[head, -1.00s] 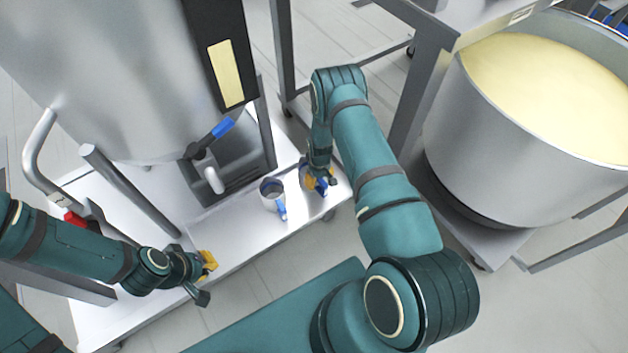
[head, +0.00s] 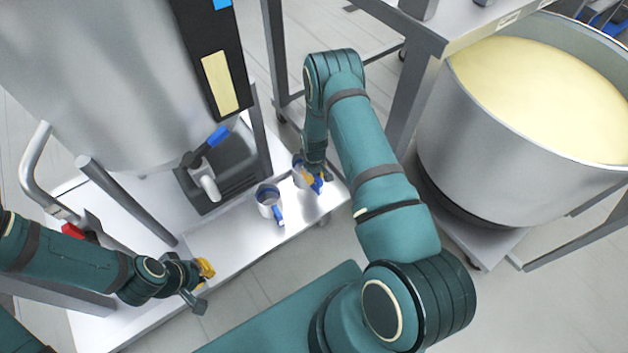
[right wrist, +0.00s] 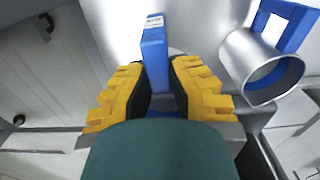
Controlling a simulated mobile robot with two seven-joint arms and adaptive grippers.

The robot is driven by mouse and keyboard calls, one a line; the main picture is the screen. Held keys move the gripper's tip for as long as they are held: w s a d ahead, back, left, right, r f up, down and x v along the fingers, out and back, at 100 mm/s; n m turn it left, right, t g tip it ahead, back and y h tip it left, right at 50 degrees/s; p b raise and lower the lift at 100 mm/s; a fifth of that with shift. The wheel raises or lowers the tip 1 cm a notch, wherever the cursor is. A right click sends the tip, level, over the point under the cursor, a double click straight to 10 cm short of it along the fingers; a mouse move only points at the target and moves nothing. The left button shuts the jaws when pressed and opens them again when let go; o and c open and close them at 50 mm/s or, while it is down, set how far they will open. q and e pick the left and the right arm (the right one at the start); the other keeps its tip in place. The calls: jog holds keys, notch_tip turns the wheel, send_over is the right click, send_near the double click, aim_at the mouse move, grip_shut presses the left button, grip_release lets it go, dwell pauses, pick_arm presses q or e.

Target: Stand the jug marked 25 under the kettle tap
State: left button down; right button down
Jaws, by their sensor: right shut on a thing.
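My right gripper (head: 313,180) is shut on the blue handle of a metal jug (head: 298,170) at the right end of the steel platform. In the right wrist view this blue handle (right wrist: 154,55) stands between the yellow fingers, with a small label too small to read; the jug's body is mostly hidden there. A second metal jug (head: 267,195) with a blue handle stands just left of it, also in the right wrist view (right wrist: 240,62). The kettle tap (head: 210,188) is further left, its spout over a dark grated block. My left gripper (head: 203,277) hangs near the platform's front edge; its opening is unclear.
The big kettle (head: 90,70) fills the upper left. The blue-ended tap lever (head: 217,136) sticks out above the spout. The platform (head: 225,235) is bare in front of the tap. A large pot of pale yellow content (head: 470,160) and a steel table frame stand at the right.

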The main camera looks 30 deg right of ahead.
notch_tip(320, 180, up, 5)
jog(key=shift+f+p, duration=0.2)
jog(key=shift+p, duration=0.2)
jog(key=shift+r+p, duration=0.65)
jog(key=shift+r, duration=0.75)
jog(key=s+a+r, duration=0.3)
jog(key=a+r, duration=0.1)
jog(key=r, duration=0.3)
jog(key=s+a+r+m, duration=0.1)
jog(key=s+a+r, duration=0.1)
jog(key=a+r, duration=0.3)
jog(key=s+a+r, duration=0.3)
jog(key=a+r, duration=0.2)
jog(key=r, duration=0.5)
jog(key=shift+s+r+m, duration=0.2)
jog(key=shift+s+m, duration=0.1)
jog(key=shift+s, duration=0.05)
